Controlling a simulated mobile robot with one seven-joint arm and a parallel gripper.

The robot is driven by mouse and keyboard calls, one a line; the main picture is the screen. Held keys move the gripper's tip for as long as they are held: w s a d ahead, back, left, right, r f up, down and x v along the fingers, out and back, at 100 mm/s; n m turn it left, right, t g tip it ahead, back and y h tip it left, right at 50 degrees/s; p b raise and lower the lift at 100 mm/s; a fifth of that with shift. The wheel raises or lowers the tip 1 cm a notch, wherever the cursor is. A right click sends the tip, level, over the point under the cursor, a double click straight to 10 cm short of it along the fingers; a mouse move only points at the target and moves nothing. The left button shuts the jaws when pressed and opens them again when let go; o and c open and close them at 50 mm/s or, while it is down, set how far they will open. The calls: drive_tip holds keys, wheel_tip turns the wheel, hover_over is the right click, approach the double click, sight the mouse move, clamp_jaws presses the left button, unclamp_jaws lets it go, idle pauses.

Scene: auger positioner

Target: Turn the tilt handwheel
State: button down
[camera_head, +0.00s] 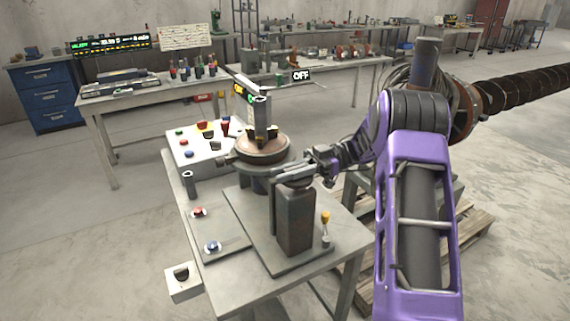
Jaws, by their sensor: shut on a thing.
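The positioner stands on the grey metal table (315,285), with a round brown turntable (262,150) on top and a dark upright post (295,222) in front of it. My gripper (297,175) reaches in from the right at the top of this post, just right of the turntable. Its jaws are shut on a grey part there, which seems to be the tilt handwheel. The jaws and the post hide most of the wheel, so its rim and angle are hard to tell.
A control box (203,145) with coloured buttons sits left of the turntable. Red (198,212) and blue (212,246) knobs and an orange-topped lever (325,219) are on the table. Open floor lies left.

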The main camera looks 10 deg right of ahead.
drive_tip(key=shift+s+a+f+g, duration=0.1)
drive_tip(key=shift+s+f+g, duration=0.05)
drive_tip(key=shift+f+g, duration=0.15)
drive_tip(key=c, duration=0.8)
unclamp_jaws()
drive_tip(key=shift+r, duration=0.1)
drive_tip(key=shift+r, duration=0.1)
